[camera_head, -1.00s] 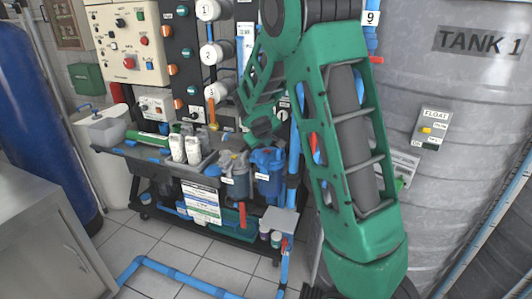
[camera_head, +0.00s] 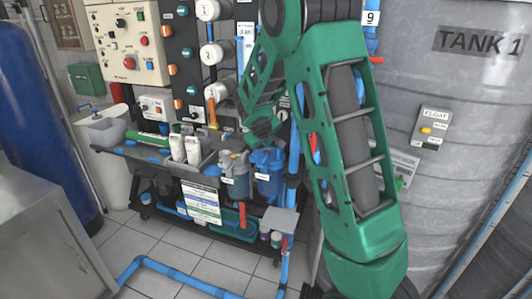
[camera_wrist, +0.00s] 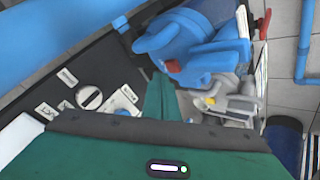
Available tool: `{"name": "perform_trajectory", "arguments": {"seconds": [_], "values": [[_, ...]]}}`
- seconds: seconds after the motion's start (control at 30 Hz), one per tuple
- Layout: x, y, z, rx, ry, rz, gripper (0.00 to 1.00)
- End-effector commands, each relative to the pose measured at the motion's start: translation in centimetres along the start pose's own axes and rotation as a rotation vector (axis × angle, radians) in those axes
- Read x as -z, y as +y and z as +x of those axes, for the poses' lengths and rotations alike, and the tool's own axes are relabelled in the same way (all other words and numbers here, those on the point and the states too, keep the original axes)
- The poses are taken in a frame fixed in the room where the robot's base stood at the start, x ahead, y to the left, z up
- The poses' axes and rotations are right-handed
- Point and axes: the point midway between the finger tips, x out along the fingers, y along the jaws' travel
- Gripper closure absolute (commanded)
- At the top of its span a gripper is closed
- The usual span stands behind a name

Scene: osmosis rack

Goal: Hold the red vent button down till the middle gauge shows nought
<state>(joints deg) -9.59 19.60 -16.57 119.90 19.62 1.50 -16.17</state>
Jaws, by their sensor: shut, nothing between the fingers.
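My gripper (camera_wrist: 160,97) shows as a green wedge in the wrist view, its fingers shut and empty. A blue filter housing (camera_wrist: 205,52) lies just beyond the tip, with a small red button (camera_wrist: 173,66) on top. The tip is close to the button in the picture; I cannot tell whether they touch. In the head view my gripper (camera_head: 260,138) hangs just above the blue housing (camera_head: 268,182) and hides its top. A white round dial (camera_wrist: 90,98) is on the dark panel in the wrist view. I cannot tell whether it is the middle gauge, nor read it.
A clear filter housing (camera_head: 235,180) stands left of the blue one. White bottles (camera_head: 185,148) stand on the dark bench. The grey tank (camera_head: 460,100) fills the right side. Blue pipe (camera_head: 185,280) runs along the floor.

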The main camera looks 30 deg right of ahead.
Motion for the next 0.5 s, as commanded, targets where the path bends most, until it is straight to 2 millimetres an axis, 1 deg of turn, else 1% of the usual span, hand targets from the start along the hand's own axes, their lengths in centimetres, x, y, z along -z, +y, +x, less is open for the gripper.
{"name": "perform_trajectory", "arguments": {"seconds": [0.2, 0.5], "values": [[-0.49, -0.27, 0.33, 0.0, -0.002, 0.0, 1.0], [-0.52, -0.29, 0.35, 0.0, -0.001, 0.0, 1.0]]}}
